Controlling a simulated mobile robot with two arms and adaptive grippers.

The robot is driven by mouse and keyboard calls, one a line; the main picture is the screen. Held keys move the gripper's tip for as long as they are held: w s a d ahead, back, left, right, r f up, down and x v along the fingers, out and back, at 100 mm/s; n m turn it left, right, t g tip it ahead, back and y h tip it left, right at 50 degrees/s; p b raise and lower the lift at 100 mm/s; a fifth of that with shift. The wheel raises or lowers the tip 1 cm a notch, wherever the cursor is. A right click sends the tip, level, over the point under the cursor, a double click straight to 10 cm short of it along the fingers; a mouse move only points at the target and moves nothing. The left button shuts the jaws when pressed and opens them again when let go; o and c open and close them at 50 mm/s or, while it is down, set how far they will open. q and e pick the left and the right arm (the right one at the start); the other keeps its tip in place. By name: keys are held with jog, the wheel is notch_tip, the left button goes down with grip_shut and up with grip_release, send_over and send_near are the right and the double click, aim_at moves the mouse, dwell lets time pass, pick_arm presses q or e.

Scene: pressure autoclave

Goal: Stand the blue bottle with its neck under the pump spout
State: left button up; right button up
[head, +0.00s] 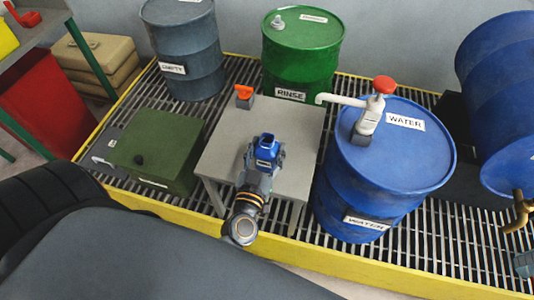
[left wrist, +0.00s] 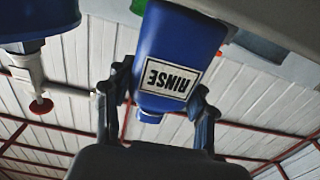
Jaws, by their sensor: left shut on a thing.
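The blue bottle (head: 267,146) is above or on the grey table; I cannot tell if it touches the top. My left gripper (head: 264,160) is shut on it. In the left wrist view, which is upside down, the bottle (left wrist: 180,45) with its RINSE label sits between the fingers (left wrist: 160,115). The white pump (head: 370,112) with a red knob stands on the blue WATER drum (head: 410,165). Its spout (head: 330,99) points left over the table's right back edge. The bottle is left of and nearer than the spout tip, apart from it. My right gripper is not in view.
The grey table (head: 222,150) carries a small grey block with an orange top (head: 244,94) at the back. A green box (head: 158,150) stands left of it. A green RINSE drum (head: 300,60) and a grey EMPTY drum (head: 183,50) stand behind. Yellow-edged grating lies below.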

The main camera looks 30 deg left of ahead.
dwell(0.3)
pick_arm(q)
jog(key=o, duration=1.2)
jog(key=shift+f, duration=0.1)
jog(key=shift+c, duration=0.2)
